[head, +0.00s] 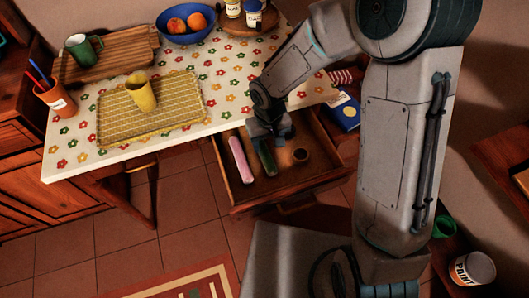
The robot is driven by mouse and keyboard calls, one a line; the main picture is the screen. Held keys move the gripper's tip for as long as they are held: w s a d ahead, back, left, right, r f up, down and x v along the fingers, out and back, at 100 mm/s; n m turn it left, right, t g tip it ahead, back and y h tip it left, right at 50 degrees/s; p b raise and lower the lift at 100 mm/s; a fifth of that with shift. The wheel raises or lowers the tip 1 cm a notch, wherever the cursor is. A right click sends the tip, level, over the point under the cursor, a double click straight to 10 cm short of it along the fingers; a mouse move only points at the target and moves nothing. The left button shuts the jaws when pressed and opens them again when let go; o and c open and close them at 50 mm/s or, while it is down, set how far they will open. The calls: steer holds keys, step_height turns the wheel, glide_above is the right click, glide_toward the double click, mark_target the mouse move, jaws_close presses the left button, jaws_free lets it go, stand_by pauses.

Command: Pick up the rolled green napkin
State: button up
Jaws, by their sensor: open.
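The rolled green napkin (266,160) lies in an open wooden drawer (240,203) under the table. Its far end is partly hidden by my gripper. My gripper (272,138) is open and points down over the drawer, above or close to the napkin's far end. I cannot tell whether it touches the napkin. A rolled pink napkin (240,160) lies to the left of the green one. A small round brown object (300,155) lies to the right.
The flowered tabletop (70,150) holds a yellow woven tray (115,130) with a yellow cup (140,92), a wooden board (110,60) with a green mug (82,50), and a blue fruit bowl (185,36). A blue box (345,112) is right of the drawer.

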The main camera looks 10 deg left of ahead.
mark_target(267, 155)
steer(key=shift+s+f+b, duration=0.25)
steer(key=shift+f, duration=1.25)
steer(key=shift+s+f+b, duration=0.2)
steer(key=shift+f, duration=1.3)
steer(key=c, duration=1)
